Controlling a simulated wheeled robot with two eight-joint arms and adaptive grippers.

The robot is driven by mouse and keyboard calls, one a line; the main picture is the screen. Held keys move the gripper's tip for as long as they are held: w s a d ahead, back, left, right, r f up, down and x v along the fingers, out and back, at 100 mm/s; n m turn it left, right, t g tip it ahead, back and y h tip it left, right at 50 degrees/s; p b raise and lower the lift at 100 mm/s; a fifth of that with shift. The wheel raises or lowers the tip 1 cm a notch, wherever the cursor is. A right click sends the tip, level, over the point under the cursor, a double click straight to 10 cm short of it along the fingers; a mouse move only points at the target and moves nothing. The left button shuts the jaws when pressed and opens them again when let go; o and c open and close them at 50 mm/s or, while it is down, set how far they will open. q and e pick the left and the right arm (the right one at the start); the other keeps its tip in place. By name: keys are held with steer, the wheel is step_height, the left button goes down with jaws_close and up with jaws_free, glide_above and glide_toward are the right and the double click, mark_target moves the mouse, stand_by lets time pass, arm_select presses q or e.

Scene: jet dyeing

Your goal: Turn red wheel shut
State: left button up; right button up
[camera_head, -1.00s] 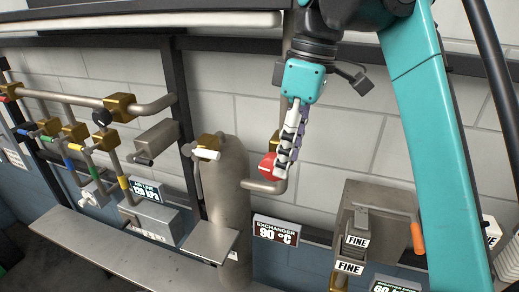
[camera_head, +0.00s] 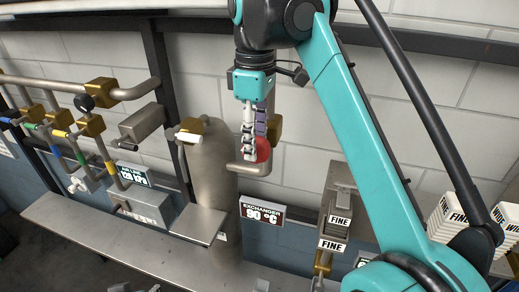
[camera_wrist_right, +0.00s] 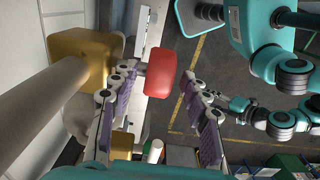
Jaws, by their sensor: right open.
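The red wheel (camera_head: 262,149) sits by a bent grey pipe beside a tall grey cylinder in the head view, partly hidden by my right gripper (camera_head: 255,142). My right gripper hangs downward in front of it with its fingers overlapping the wheel's left part. In the right wrist view the red wheel (camera_wrist_right: 160,79) appears between the two open fingers of my right gripper (camera_wrist_right: 163,75). The left finger looks close to the wheel's edge, and a gap shows on the right. I cannot tell whether either finger touches it. I cannot make out my left gripper.
A brass valve body (camera_wrist_right: 84,58) on a thick pipe is left of the fingers. The grey cylinder (camera_head: 211,170) and an exchanger sign (camera_head: 262,213) stand close by. A metal ledge (camera_head: 110,240) runs below. Grey units with FINE labels (camera_head: 333,245) are at the right.

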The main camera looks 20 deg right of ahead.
steer(key=shift+w+f, duration=0.15)
steer(key=shift+f, duration=0.2)
jaws_close()
